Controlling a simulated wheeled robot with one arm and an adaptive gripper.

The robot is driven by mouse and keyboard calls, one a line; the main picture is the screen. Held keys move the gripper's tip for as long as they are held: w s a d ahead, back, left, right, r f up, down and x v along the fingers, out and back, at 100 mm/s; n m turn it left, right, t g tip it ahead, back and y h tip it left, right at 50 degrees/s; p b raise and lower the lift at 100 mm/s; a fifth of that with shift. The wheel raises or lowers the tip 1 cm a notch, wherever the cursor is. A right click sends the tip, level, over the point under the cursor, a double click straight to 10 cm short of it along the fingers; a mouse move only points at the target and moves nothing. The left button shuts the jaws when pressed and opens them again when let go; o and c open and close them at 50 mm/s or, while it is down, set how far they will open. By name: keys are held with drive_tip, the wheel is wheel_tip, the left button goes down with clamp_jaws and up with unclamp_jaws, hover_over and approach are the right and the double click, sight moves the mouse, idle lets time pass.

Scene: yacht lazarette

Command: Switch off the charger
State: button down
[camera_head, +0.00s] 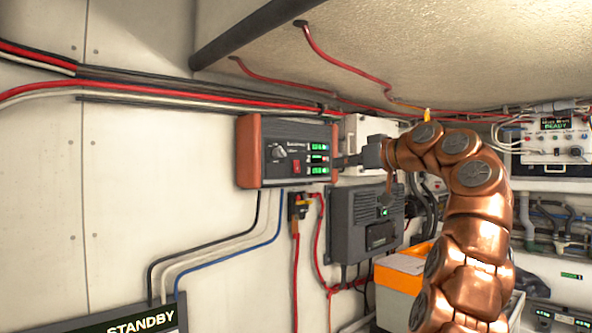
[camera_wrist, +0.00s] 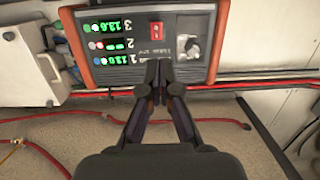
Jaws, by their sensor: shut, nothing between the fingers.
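The charger appears to be the dark wall unit (camera_head: 286,138) with orange-brown ends. Its front has a red rocker switch (camera_head: 297,166), a silver knob (camera_head: 279,151) and lit green displays (camera_head: 318,158). My gripper (camera_head: 338,162) is shut and empty at the unit's right end. In the wrist view the unit appears upside down, with the red switch (camera_wrist: 156,31) and the knob (camera_wrist: 190,47). There my gripper's fingertips (camera_wrist: 162,66) overlap the face's lower edge, in line with the switch but apart from it in the picture. I cannot tell whether they touch the unit.
A grey box (camera_head: 362,222) with a small green light hangs below right. An orange-topped bin (camera_head: 400,272) stands under my arm. Red cables (camera_head: 200,92) run along the wall above the unit, beneath a sloping ceiling. A panel (camera_head: 556,145) is at far right.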

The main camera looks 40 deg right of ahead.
sight(298, 170)
drive_tip(key=w+p, duration=0.1)
drive_tip(key=w, duration=0.3)
drive_tip(key=w+f+p, duration=0.1)
drive_tip(key=w, duration=0.4)
drive_tip(key=w+a+p, duration=0.1)
drive_tip(key=w, duration=0.3)
drive_tip(key=shift+w+a+f, duration=0.1)
drive_tip(key=shift+w+f, duration=0.05)
drive_tip(key=shift+f, duration=0.15)
drive_tip(key=shift+f, duration=0.1)
